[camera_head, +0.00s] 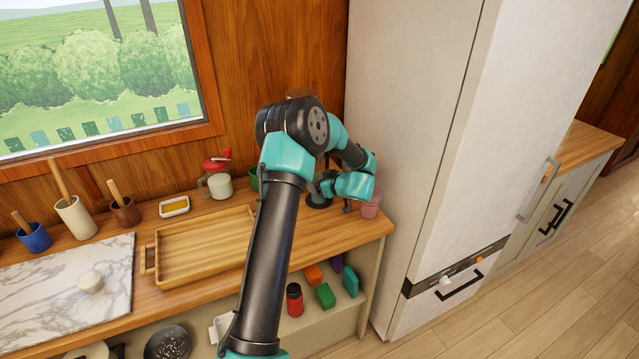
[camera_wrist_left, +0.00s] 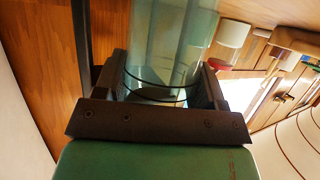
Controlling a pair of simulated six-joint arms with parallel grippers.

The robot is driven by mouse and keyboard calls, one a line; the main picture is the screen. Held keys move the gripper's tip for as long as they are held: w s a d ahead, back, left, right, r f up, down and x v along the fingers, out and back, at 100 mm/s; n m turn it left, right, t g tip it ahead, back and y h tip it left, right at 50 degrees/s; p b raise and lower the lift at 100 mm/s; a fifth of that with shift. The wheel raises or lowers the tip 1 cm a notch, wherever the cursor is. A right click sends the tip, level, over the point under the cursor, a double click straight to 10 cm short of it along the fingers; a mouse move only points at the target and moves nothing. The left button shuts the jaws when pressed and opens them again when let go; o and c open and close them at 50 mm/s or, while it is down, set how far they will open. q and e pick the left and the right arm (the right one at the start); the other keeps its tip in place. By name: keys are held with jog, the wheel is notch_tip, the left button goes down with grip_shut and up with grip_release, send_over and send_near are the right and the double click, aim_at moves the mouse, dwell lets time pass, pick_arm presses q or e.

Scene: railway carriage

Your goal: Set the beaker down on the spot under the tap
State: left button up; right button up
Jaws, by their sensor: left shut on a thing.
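My left gripper (camera_head: 347,207) is low over the right end of the wooden counter, partly hidden by its own wrist. In the left wrist view, the jaws (camera_wrist_left: 165,95) are shut on the beaker (camera_wrist_left: 172,35), a clear, greenish glass cylinder with dark rings near the jaws. In the head view, a pinkish, see-through cup shape (camera_head: 370,205) shows beside the gripper at the counter's right edge. I cannot tell whether it is the held beaker. The tap and the spot under it are not clearly seen; my arm covers much of that corner. My right gripper is not in view.
A tall white fridge (camera_head: 420,130) stands close to the right of the gripper. A wooden tray (camera_head: 205,247), a red-topped jar (camera_head: 219,183), a butter dish (camera_head: 174,207) and a green cup (camera_head: 253,178) stand left of it. A marble board (camera_head: 60,285) lies farther left.

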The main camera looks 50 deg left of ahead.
pick_arm(q)
jog(key=shift+f, duration=0.1)
jog(key=o, duration=1)
jog(key=shift+d, duration=0.1)
jog(key=v, duration=1.7)
jog(key=shift+d, duration=0.15)
jog(key=shift+c, duration=0.3)
grip_shut()
dwell(0.7)
